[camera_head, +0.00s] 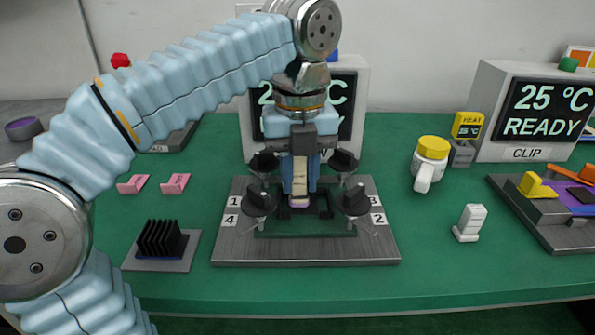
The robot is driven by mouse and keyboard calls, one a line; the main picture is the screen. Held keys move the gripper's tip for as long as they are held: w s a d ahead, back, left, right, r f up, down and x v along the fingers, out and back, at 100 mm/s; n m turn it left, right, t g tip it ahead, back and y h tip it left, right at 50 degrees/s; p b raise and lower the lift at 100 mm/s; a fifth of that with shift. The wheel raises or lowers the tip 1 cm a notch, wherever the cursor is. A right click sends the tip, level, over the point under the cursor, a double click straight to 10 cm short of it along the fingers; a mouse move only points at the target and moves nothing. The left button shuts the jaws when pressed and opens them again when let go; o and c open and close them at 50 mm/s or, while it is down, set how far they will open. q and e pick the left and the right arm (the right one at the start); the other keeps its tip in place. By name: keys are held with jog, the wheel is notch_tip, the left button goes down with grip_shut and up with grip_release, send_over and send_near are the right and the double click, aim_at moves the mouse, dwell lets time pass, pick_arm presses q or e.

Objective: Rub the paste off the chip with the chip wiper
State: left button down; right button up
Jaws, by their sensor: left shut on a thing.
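My left gripper (300,187) points straight down over the middle of the grey metal fixture plate (305,253). It is shut on the chip wiper (300,175), a pale tan upright piece with a pinkish lower end. The wiper's lower end is at the dark socket area in the middle of the fixture. I cannot tell whether it touches the surface below. The chip and any paste on it are hidden behind the wiper and gripper. Dark knobs stand around the socket, with number labels beside them. My right gripper is not in view.
A black finned heatsink (161,240) sits at front left, with two pink blocks (175,184) behind it. Another lever fixture (548,232) is at far right.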

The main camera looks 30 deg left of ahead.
pick_arm(q)
jog(key=shift+w+d+p, duration=0.2)
jog(key=shift+d, duration=0.35)
jog(key=shift+w+d+p, duration=0.15)
jog(key=shift+d, duration=0.4)
jog(key=shift+s+a, duration=0.1)
jog(key=shift+s+a+f+b, duration=0.1)
jog(key=shift+s+a+b, duration=0.1)
jog(key=shift+s+a, duration=0.25)
jog(key=shift+s+a+f+b, duration=0.1)
jog(key=shift+s+a+b, duration=0.15)
jog(key=shift+a, duration=0.35)
jog(key=shift+w+d+r+p, duration=0.15)
jog(key=shift+w+r+p, duration=0.05)
jog(key=shift+p, duration=0.2)
jog(key=shift+w+d, duration=0.25)
jog(key=shift+w, duration=0.1)
